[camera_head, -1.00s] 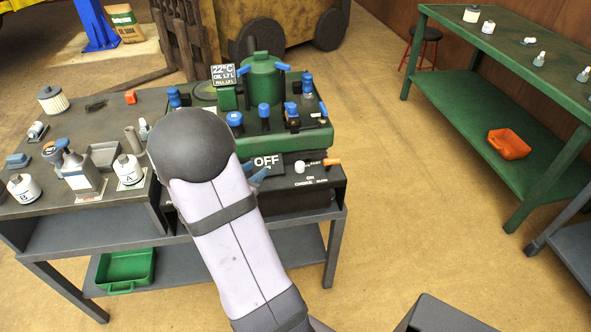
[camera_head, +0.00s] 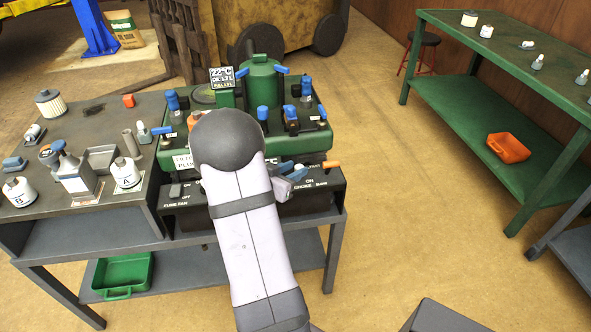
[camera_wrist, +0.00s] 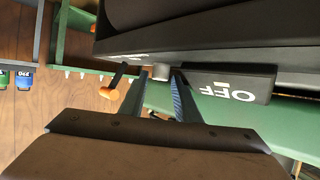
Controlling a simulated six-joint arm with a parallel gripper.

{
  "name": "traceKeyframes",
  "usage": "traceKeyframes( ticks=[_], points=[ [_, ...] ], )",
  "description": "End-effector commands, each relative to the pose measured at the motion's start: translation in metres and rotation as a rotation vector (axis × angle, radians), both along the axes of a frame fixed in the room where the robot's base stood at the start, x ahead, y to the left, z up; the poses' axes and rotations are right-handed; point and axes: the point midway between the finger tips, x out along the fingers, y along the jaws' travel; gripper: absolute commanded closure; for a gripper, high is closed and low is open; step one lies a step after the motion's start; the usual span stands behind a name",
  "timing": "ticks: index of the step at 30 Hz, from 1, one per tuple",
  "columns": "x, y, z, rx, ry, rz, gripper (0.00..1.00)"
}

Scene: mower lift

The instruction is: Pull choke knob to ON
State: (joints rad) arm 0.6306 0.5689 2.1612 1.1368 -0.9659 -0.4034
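The choke knob (camera_wrist: 160,73) is a small pale grey cylinder on the front of the dark panel in the wrist view. My gripper (camera_wrist: 160,76) is open, with one blue-grey finger on each side of the knob. Narrow gaps show between knob and fingers, so it does not look clamped. In the head view my gripper (camera_head: 287,170) is at the right part of the control panel (camera_head: 322,192), beside the "ON" and "CHOKE" labels. My arm covers the panel's middle, and the knob is hard to make out there. A dark box marked "OFF" (camera_wrist: 235,94) lies close right of the fingers in the wrist view.
An orange-tipped lever (camera_head: 331,163) by the FAST/SLOW labels is close right of my gripper; it also shows in the wrist view (camera_wrist: 108,93). The green engine (camera_head: 262,82) with blue caps stands behind the panel. Bottles and a filter crowd the left bench (camera_head: 100,205).

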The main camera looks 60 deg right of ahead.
Motion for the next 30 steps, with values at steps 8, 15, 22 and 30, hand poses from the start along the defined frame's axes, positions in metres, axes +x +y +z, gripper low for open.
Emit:
traceKeyframes(
  ticks=[8, 15, 22, 30],
  points=[
    [0.0, -0.012, -0.005, 0.0, 0.0, 0.0, 0.71],
    [0.0, -0.012, -0.005, 0.0, 0.0, 0.0, 0.8],
    [-0.001, -0.011, -0.005, 0.0, 0.001, 0.0, 1.0],
    [-0.02, 0.009, -0.004, 0.001, 0.003, 0.001, 1.0]
  ],
)
